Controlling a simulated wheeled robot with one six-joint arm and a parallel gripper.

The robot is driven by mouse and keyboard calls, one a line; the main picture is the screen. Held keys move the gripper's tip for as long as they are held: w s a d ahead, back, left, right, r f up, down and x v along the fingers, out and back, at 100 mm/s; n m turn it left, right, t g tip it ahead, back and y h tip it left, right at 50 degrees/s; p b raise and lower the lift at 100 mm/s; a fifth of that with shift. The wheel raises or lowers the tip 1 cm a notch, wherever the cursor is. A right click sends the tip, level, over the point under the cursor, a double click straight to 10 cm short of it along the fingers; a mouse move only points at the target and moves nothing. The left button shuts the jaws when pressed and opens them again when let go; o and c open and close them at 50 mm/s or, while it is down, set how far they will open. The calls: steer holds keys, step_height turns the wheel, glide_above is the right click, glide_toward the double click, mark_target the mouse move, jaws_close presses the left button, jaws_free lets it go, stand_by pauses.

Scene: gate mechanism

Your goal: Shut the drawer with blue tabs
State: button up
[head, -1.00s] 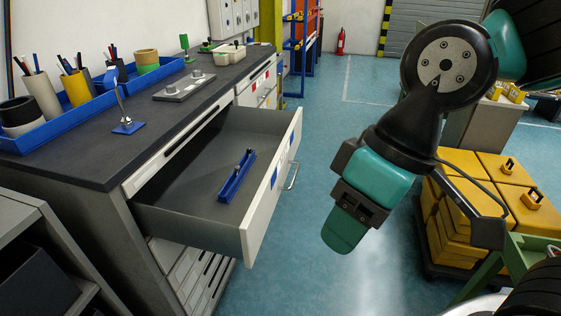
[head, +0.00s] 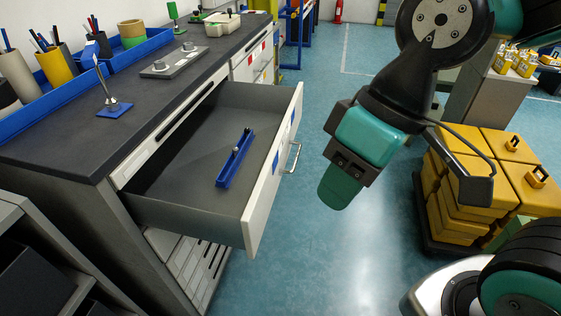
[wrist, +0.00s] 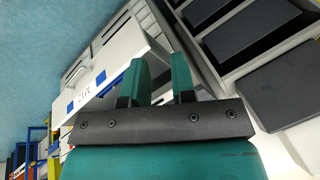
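The open drawer (head: 172,205) sticks out of the grey cabinet, and blue tabs (head: 275,163) show on its white front. A bar handle (head: 292,158) is on that front. A blue holder with small pegs (head: 235,160) lies inside the drawer. My gripper (head: 336,194), with green fingers, hangs in the air to the right of the drawer front, apart from it. In the wrist view the fingers (wrist: 162,80) stand apart with nothing held between them. The white drawer front with blue tabs (wrist: 100,77) shows beyond them in the wrist view, partly hidden by a finger.
The dark worktop (head: 60,140) carries blue trays, a blue-based stand (head: 114,108) and a grey plate with knobs (head: 172,63). Stacked yellow boxes (head: 470,180) stand at the right. Dark shelving (head: 40,270) is at the lower left. Blue floor (head: 330,250) lies clear between cabinet and boxes.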

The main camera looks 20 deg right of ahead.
steer(key=w+f+m+b, duration=0.1)
steer(key=w+f, duration=0.1)
steer(key=f, duration=0.1)
steer(key=w+f+m+y+b, duration=0.1)
steer(key=w+f+m+b, duration=0.1)
steer(key=w+f, duration=0.1)
steer(key=w+d+f+m+y+b, duration=0.1)
steer(key=w+f, duration=0.1)
steer(key=f, duration=0.1)
steer(key=shift+w+d+f+m+t, duration=0.1)
steer(key=shift+w+f+m+t, duration=0.2)
steer(key=shift+w+t, duration=0.1)
jaws_close()
steer(key=m+t+y+b, duration=0.2)
steer(key=m+t+b, duration=0.25)
steer(key=m, duration=0.35)
glide_toward(267, 202)
step_height(267, 202, down, 4)
steer(key=shift+g, duration=0.25)
steer(key=shift+w+a+f+p, duration=0.15)
steer(key=shift+w+a, duration=0.3)
steer(key=shift+a, duration=0.25)
steer(key=shift+w+a+r+p, duration=0.1)
steer(key=shift+w+a+p, duration=0.05)
steer(key=shift+w+a, duration=0.45)
steer(key=shift+w+a+f+p, duration=0.15)
steer(key=shift+w+a, duration=0.2)
steer(key=shift+a, duration=0.45)
steer(key=shift+a, duration=0.1)
